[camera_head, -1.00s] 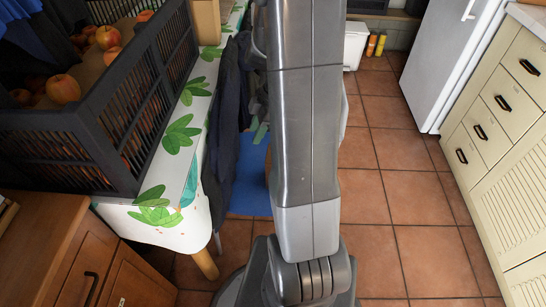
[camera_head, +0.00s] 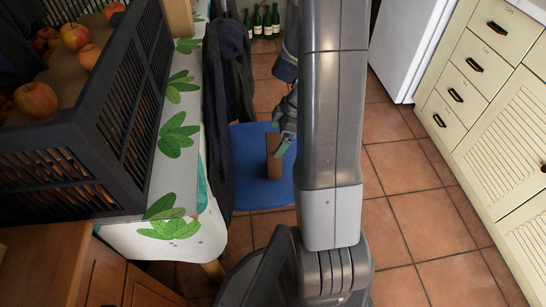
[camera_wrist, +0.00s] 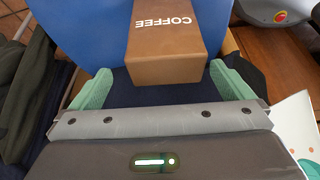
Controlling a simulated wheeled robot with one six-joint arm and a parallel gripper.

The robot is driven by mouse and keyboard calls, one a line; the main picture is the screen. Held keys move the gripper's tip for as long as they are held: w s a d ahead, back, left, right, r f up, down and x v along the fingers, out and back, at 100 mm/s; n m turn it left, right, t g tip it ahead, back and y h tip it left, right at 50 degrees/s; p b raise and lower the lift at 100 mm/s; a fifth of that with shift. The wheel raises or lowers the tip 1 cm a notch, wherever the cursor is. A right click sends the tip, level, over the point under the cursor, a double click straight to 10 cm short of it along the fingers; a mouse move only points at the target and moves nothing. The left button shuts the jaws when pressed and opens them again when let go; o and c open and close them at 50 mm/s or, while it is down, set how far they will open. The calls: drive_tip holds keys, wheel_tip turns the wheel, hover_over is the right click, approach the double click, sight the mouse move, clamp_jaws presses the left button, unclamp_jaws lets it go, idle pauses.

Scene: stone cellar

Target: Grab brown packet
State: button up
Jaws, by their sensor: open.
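The brown packet (camera_head: 273,157) stands on a blue chair seat (camera_head: 248,195), partly hidden by my arm in the head view. In the wrist view the packet (camera_wrist: 165,45) is a brown box with the white word COFFEE on it. My gripper (camera_wrist: 155,88) is open, with a green finger on each side of the packet's near end. The near end lies about level with the fingertips. I cannot tell whether either finger touches it. In the head view my gripper shows only in part, beside the packet.
A table with a leaf-print cloth (camera_head: 170,185) stands at the left, bearing a black crate (camera_head: 125,195) of apples. Dark clothing (camera_head: 222,110) hangs between table and chair. Cream drawers (camera_head: 460,95) and a white fridge (camera_head: 405,45) stand right. Tiled floor (camera_head: 430,215) between is clear.

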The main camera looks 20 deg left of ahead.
drive_tip(key=shift+d+f, duration=0.1)
drive_tip(key=shift+d, duration=0.05)
drive_tip(key=x, duration=0.3)
drive_tip(key=b+x, duration=0.1)
drive_tip(key=x, duration=0.1)
drive_tip(key=shift+s, duration=0.3)
drive_tip(key=shift+c, duration=0.4)
drive_tip(key=c, duration=1.1)
